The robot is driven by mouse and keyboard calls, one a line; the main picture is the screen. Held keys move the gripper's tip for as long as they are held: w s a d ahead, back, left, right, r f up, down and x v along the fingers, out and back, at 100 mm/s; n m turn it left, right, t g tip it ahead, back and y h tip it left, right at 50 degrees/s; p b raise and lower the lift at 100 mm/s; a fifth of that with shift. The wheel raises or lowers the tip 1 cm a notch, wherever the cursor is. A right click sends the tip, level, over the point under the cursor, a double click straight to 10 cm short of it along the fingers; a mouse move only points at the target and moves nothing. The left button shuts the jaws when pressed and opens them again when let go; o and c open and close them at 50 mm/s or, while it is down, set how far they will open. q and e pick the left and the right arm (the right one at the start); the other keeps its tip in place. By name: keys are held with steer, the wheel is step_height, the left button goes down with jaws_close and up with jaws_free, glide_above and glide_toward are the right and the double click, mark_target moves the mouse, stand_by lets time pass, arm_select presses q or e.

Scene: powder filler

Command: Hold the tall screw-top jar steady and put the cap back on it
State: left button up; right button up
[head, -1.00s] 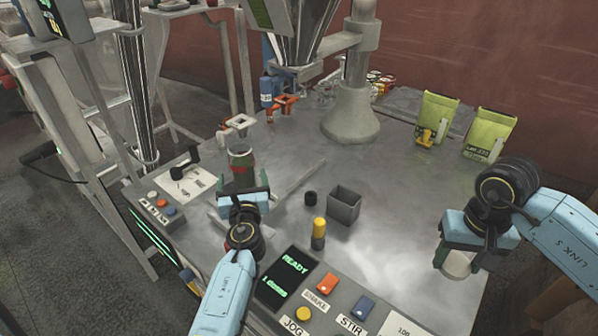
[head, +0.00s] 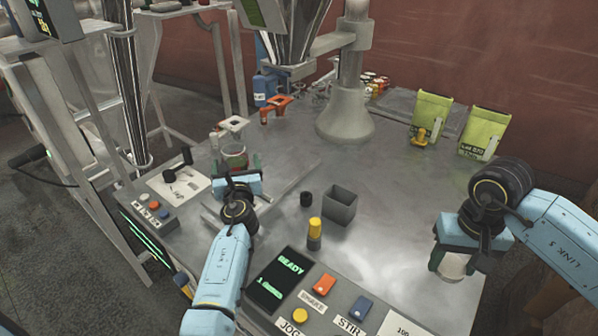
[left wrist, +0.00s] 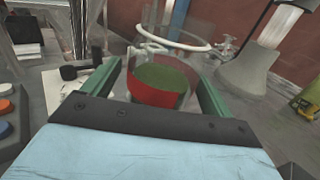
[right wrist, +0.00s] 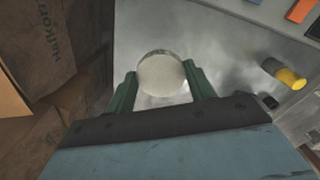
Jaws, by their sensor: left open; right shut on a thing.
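A clear jar (head: 235,155) with a red band and green contents stands upright at the left of the bench. The left wrist view shows it (left wrist: 160,88) between and just beyond the fingers, with a pale ring above it. My left gripper (head: 240,164) is open around its near side; I cannot tell if either finger touches it. My right gripper (head: 452,262) is shut on a pale round piece (head: 454,266), far to the right of the jar. In the right wrist view this piece (right wrist: 162,75) is a whitish disc with a glassy rim; I cannot tell for sure that it is the cap.
A grey open box (head: 340,206), a small black cylinder (head: 306,199) and a yellow-topped bottle (head: 315,233) stand mid-bench. A bracket (head: 233,124) is behind the jar. A stand column (head: 346,115) and green pouches (head: 430,115) are at the back. The right-centre bench is clear.

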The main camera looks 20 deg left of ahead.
mark_target(232, 144)
arm_select(q)
steer(key=shift+c, duration=0.4)
steer(key=c, duration=1.2)
steer(key=shift+r, duration=0.1)
